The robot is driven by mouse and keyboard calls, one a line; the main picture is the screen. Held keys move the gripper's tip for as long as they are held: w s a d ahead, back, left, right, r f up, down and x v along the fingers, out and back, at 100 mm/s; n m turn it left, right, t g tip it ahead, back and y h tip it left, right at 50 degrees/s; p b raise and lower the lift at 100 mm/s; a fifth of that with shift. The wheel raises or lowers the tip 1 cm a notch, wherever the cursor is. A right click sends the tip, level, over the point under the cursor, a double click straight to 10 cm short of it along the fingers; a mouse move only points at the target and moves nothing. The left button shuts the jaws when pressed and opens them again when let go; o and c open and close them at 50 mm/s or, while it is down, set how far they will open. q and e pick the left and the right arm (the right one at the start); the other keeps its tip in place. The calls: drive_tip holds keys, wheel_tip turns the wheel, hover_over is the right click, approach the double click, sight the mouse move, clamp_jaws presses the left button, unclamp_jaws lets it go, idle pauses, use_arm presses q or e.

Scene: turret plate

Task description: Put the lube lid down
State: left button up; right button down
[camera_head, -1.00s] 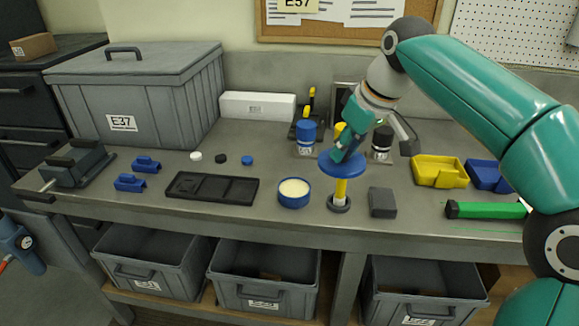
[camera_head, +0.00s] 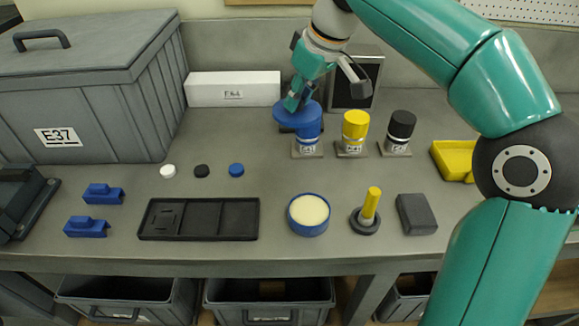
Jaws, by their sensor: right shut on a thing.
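My right gripper (camera_head: 297,98) is shut on the round blue lube lid (camera_head: 296,117). The open lube tin (camera_head: 309,226), blue with pale cream contents, stands on the bench nearer the front, apart from the lid. My left gripper is not in view.
Yellow (camera_head: 354,130) and black (camera_head: 399,130) bottles stand right of the blue one. A yellow-handled tool (camera_head: 370,205), a grey block (camera_head: 416,214) and a dark tray (camera_head: 198,219) lie nearer the front. Small caps lie left. Bare bench (camera_head: 270,190) shows between.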

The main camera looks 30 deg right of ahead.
wheel_tip(320, 180, down, 14)
drive_tip(key=shift+s+d+f+b, duration=0.1)
drive_tip(key=shift+s+f+b, duration=0.1)
drive_tip(key=shift+b, duration=1)
drive_tip(key=shift+f, duration=2.4)
drive_tip(key=shift+f+b, duration=0.2)
drive_tip(key=shift+b, duration=0.15)
drive_tip(key=c, duration=1)
unclamp_jaws()
